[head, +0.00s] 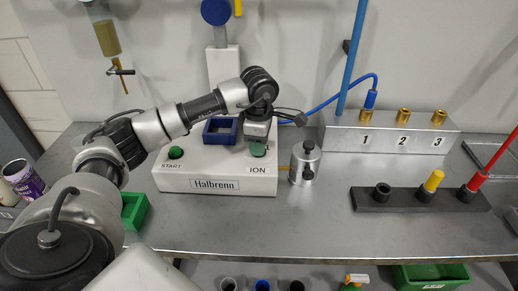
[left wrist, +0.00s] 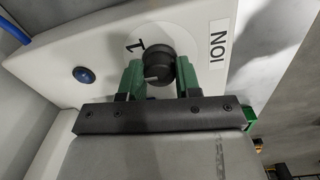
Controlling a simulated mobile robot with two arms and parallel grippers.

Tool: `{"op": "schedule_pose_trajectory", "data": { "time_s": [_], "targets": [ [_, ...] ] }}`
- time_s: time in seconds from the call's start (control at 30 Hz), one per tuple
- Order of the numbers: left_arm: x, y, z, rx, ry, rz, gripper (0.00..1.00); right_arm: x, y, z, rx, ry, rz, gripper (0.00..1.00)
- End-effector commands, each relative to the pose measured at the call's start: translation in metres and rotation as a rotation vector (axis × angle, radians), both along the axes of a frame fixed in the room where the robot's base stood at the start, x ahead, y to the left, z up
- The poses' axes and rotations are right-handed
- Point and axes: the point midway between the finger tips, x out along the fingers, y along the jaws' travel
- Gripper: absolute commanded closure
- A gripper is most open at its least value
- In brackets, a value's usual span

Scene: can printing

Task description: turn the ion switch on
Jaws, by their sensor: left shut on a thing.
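The white Halbrenn machine (head: 215,180) stands on the bench, with a green START button (head: 176,152) at left and the label ION at its right. My left gripper (head: 258,148) is over the ION corner and hides the switch in the head view. In the left wrist view, the ION switch (left wrist: 158,55) is a round black knob with a short white mark, beside a printed 1 and the ION label (left wrist: 218,41). The green fingers of my left gripper (left wrist: 161,82) are shut on the knob, one on each side. My right gripper is not in view.
A metal canister (head: 304,165) stands close to the machine's right side. Farther right are a block numbered 1, 2, 3 (head: 385,143) and a black rack (head: 400,200) with coloured pieces. A green box (head: 133,211) is at left. The bench front (head: 260,235) is clear.

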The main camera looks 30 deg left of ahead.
Motion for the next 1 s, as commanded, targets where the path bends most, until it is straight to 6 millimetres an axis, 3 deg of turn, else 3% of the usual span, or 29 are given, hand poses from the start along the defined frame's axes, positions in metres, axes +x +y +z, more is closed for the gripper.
{"op": "schedule_pose_trajectory", "data": {
  "time_s": [0.6, 1.0],
  "targets": [
    [0.001, 0.001, 0.0, 0.001, -0.006, -0.555, 0.9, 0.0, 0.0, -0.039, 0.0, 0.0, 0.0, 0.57],
    [0.001, 0.001, 0.002, 0.0, -0.006, -0.758, 0.9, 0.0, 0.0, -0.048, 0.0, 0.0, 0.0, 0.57]
  ]
}}
